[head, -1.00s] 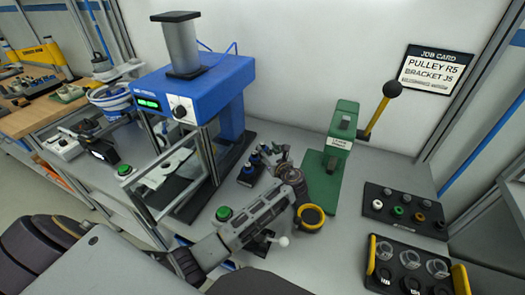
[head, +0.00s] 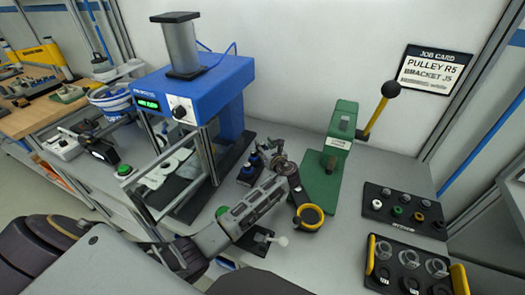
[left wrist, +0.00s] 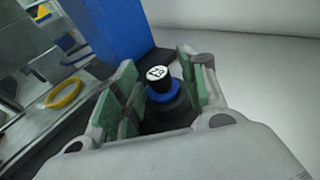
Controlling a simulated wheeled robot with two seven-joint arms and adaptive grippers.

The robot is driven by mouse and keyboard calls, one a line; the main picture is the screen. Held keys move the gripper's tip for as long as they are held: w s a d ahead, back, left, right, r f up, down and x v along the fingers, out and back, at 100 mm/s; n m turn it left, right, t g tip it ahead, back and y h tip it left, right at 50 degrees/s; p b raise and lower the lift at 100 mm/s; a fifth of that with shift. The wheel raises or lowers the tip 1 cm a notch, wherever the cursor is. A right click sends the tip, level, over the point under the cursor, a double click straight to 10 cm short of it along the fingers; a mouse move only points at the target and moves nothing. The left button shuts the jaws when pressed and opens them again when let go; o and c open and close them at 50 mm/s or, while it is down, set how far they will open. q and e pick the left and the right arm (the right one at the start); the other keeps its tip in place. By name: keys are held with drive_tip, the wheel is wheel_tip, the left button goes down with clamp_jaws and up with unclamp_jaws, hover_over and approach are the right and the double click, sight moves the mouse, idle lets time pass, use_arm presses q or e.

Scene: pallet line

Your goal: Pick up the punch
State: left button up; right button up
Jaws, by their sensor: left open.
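The punch (left wrist: 158,82) shows in the left wrist view as a dark upright cylinder with a blue collar and a marked white top; the mark is hard to read. My left gripper (left wrist: 160,88) is open, its green-padded fingers standing on either side of the punch. I cannot tell whether either pad touches it. The lower part of the punch is hidden by the gripper. In the head view my left gripper (head: 278,160) is just right of a small dark holder (head: 243,178) with blue-and-black pieces, beside the blue press. My right gripper is out of view.
The blue press (head: 205,85) with its metal frame stands left of the gripper. A green lever press (head: 325,180) stands close on the right. A dark rack of small parts (head: 405,222) and a yellow-handled tray (head: 415,255) lie further right. A white-knobbed lever (head: 282,241) is in front.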

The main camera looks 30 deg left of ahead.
use_arm(q)
drive_tip(key=shift+s+a+f, duration=0.1)
drive_tip(key=shift+a+f, duration=0.05)
drive_tip(key=shift+a, duration=0.1)
drive_tip(key=c, duration=0.9)
drive_tip(key=shift+r, duration=5.1)
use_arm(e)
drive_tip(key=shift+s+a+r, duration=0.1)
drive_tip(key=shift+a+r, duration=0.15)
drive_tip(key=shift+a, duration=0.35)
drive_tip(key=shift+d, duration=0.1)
